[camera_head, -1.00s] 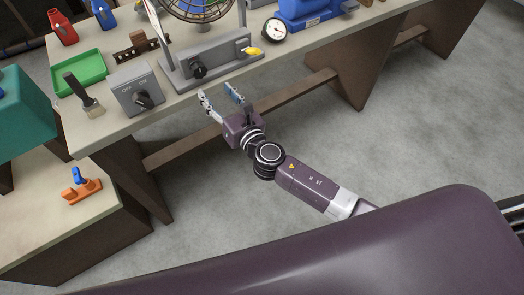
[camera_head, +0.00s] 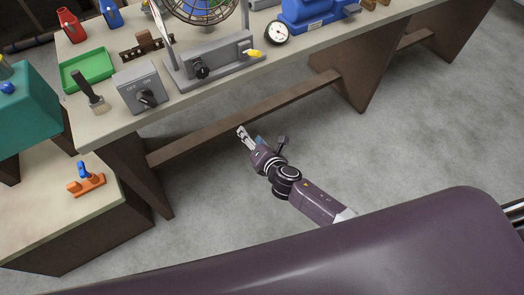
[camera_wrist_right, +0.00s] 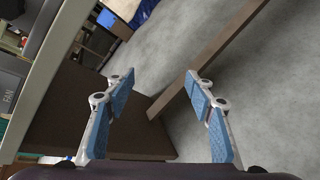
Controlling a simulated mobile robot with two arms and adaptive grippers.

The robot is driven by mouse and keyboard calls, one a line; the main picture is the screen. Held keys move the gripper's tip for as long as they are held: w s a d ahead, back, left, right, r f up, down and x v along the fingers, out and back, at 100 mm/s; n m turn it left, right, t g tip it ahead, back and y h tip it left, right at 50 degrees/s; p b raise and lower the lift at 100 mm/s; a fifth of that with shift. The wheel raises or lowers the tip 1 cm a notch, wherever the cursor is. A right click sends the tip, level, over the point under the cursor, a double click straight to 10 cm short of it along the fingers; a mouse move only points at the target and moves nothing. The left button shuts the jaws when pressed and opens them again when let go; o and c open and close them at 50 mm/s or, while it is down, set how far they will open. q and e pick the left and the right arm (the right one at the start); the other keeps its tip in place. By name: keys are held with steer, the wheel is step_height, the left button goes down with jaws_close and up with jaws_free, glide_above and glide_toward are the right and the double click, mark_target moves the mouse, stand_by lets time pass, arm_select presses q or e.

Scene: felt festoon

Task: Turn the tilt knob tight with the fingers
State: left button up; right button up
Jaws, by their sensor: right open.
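A fan with a wire guard (camera_head: 203,8) stands on a grey base (camera_head: 228,61) on the workbench, its top cut off by the picture edge. A black knob (camera_head: 201,70) sits on the front of the base, with a yellow lever (camera_head: 253,53) to its right. I cannot tell from the picture whether this black knob is the tilt knob. My right gripper (camera_head: 262,139) is open and empty, in front of the bench and apart from the fan. Its blue-padded fingers stand wide apart in the right wrist view (camera_wrist_right: 160,76). My left gripper is not in view.
A grey OFF/ON switch box (camera_head: 142,89), a brush (camera_head: 91,94), a green tray (camera_head: 88,69) and a round gauge (camera_head: 277,32) are on the bench (camera_head: 196,96). A wooden rail (camera_head: 250,112) runs below it. The floor (camera_head: 400,130) in front is clear.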

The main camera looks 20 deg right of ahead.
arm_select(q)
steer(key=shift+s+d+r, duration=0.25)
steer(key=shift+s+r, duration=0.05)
arm_select(e)
steer(key=s+d+f+m+g, duration=0.1)
steer(key=s+d+f+m, duration=0.1)
steer(key=f, duration=0.3)
steer(key=shift+s+d+m, duration=0.2)
steer(key=shift+s+m, duration=0.1)
steer(key=shift+s, duration=0.35)
steer(key=shift+f, duration=0.1)
steer(key=s+d+f+m+g+h, duration=0.1)
steer(key=s+d+f+m+g, duration=0.3)
steer(key=s+f, duration=0.6)
steer(key=s+d+f+m+g+h, duration=0.1)
steer(key=s+d+f+m+g, duration=0.15)
steer(key=s+f+m, duration=0.55)
steer(key=s+d+f+m+g, duration=0.1)
steer(key=s+f+m, duration=0.2)
steer(key=s, duration=0.7)
steer(key=s+d+f+m+g, duration=0.2)
steer(key=s+f+m, duration=0.2)
steer(key=s, duration=0.6)
steer(key=s+d+f+m+g, duration=0.1)
steer(key=s+f+m, duration=0.3)
steer(key=s, duration=0.6)
steer(key=shift+d, duration=0.2)
